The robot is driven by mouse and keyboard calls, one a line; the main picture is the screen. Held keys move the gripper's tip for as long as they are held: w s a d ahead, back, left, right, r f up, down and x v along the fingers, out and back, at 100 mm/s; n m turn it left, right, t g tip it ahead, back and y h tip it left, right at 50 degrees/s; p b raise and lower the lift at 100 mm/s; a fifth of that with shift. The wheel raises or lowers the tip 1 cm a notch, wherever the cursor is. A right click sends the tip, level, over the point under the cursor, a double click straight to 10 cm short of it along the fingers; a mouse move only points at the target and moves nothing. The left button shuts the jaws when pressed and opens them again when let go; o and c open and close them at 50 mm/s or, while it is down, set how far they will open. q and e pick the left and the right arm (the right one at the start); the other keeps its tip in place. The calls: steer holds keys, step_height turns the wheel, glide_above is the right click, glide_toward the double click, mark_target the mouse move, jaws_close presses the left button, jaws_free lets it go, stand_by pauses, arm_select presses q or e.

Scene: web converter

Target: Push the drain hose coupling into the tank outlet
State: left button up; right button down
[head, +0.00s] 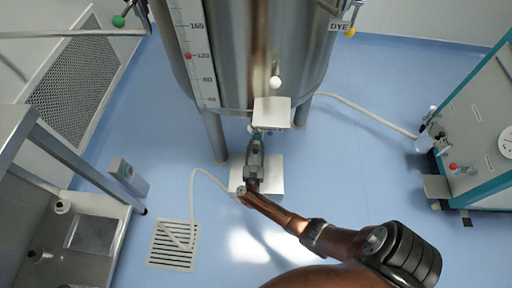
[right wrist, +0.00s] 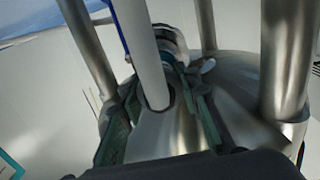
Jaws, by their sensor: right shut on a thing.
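The steel tank (head: 250,50) stands on legs at the top centre of the head view; its underside also shows in the right wrist view (right wrist: 235,85). My right gripper (head: 257,137) reaches under the tank, just below a white plate (head: 272,112). In the right wrist view its green-padded fingers (right wrist: 165,115) are shut on the metal drain hose coupling (right wrist: 172,132). The pale drain hose (head: 208,177) runs from the floor drain towards my gripper; a pale tube (right wrist: 145,50) meets the coupling in the wrist view. The outlet is not clearly visible, and I cannot tell whether the coupling touches it. My left gripper is not in view.
A floor drain grate (head: 172,244) lies at the lower left, by a steel sink unit (head: 95,235). A white plate (head: 268,180) lies below my gripper. Another hose (head: 365,113) runs right to a teal-edged cabinet (head: 485,130). Blue floor is open between them.

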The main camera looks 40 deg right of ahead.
steer(key=shift+w+d, duration=0.45)
stand_by(0.5)
steer(key=c, duration=1.4)
jaws_free()
steer(key=shift+o, duration=0.2)
steer(key=shift+s+a+f, duration=0.1)
steer(key=shift+s+a, duration=0.15)
steer(key=v, duration=1.1)
steer(key=shift+s+a, duration=0.1)
steer(key=shift+a, duration=0.1)
